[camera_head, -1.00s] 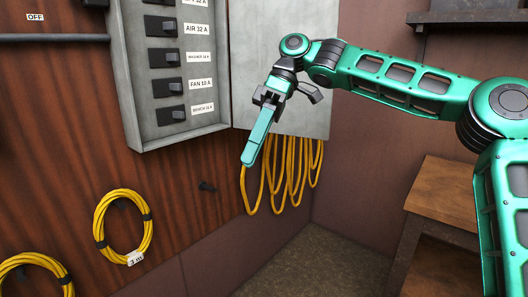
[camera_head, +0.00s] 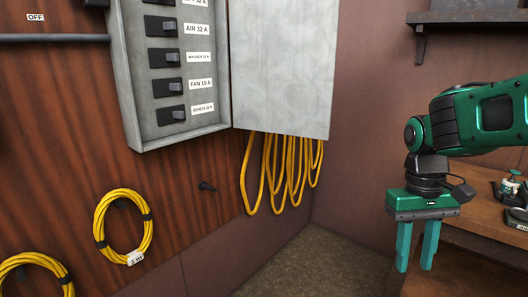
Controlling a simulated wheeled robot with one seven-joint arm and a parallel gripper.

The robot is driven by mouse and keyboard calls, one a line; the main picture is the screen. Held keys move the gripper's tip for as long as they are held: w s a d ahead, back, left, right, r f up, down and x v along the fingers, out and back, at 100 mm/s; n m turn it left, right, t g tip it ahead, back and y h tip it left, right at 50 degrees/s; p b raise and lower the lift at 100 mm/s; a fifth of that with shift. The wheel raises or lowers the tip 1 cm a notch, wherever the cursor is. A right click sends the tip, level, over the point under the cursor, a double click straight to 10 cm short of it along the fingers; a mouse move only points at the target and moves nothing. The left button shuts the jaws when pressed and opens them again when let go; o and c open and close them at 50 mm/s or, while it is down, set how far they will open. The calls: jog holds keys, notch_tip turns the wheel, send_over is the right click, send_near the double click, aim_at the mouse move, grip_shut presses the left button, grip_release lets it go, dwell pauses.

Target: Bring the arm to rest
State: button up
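My arm (camera_head: 470,120) is at the right side of the view, its outer part bent so that the wrist hangs down. My gripper (camera_head: 416,256) points straight down beside the wooden bench at the lower right. Its two green fingers are apart with a gap between them, and nothing is held. The rest of my arm is out of view beyond the right edge.
A grey breaker panel (camera_head: 130,80) hangs on the wooden wall, its door (camera_head: 283,65) swung open. Yellow cables (camera_head: 285,175) hang behind the door. A coiled yellow cable (camera_head: 100,220) hangs lower left. Small items stand on the bench (camera_head: 480,195). The floor (camera_head: 310,262) between is clear.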

jog(key=s+d+f+m+t, duration=0.1)
jog(key=s+d+f+m, duration=0.1)
jog(key=s+d, duration=0.3)
jog(key=s+d+f+m, duration=0.2)
jog(key=s+d+m, duration=0.2)
jog(key=s, duration=0.5)
jog(key=shift+d+f+t+y, duration=0.2)
jog(key=shift+d+t+y, duration=0.2)
jog(key=shift+w+f, duration=0.25)
jog(key=shift+w, duration=0.3)
jog(key=shift+a, duration=0.1)
